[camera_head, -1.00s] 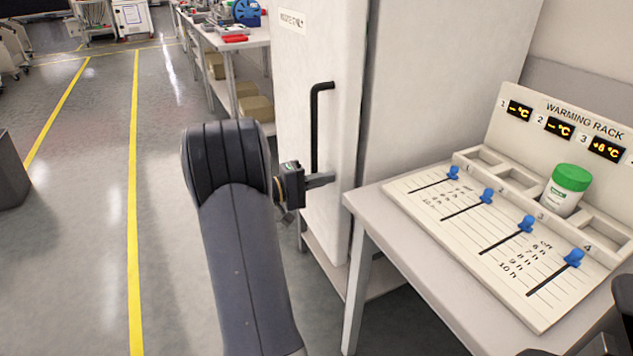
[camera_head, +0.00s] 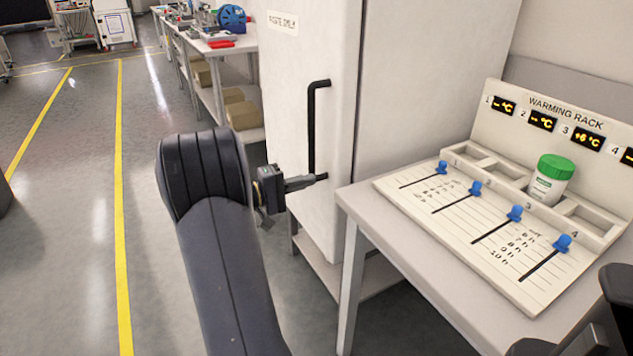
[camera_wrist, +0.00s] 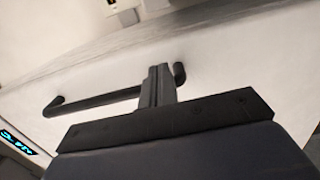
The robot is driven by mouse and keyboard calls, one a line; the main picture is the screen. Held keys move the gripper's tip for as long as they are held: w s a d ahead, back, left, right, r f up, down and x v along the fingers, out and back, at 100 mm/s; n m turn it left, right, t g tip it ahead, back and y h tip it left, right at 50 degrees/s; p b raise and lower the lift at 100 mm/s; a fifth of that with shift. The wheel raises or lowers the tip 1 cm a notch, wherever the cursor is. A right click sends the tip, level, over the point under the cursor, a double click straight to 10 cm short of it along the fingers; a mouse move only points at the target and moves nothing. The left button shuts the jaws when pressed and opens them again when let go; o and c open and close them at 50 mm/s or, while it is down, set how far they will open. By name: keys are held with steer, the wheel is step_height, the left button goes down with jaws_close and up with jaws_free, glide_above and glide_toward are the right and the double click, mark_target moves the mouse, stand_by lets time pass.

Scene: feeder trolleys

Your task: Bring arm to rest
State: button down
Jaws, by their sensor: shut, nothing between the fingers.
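My gripper (camera_head: 308,181) is at the lower end of the black bar handle (camera_head: 312,125) on the white cabinet door (camera_head: 285,85). Its fingers are together with nothing between them. In the wrist view my gripper (camera_wrist: 158,72) overlaps the black handle (camera_wrist: 100,100), whose one end shows just right of the fingertips. I cannot tell whether the fingers touch the handle or the door. The cabinet door looks closed. My dark arm rises in front of the camera and bends toward the cabinet.
A table (camera_head: 362,205) to the right bears a warming rack (camera_head: 485,160) with blue sliders and a green-lidded jar (camera_head: 550,180) in slot 3. A cluttered bench (camera_head: 235,48) stands behind on the left. The floor (camera_head: 70,230) with yellow lines is open to the left.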

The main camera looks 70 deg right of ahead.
mark_target(333, 174)
steer(key=p+v, duration=0.1)
steer(key=v, duration=0.8)
steer(key=shift+a, duration=0.15)
steer(key=shift+s, duration=0.15)
steer(key=x, duration=0.6)
steer(key=b+x, duration=0.1)
steer(key=x, duration=0.6)
steer(key=shift+d, duration=0.4)
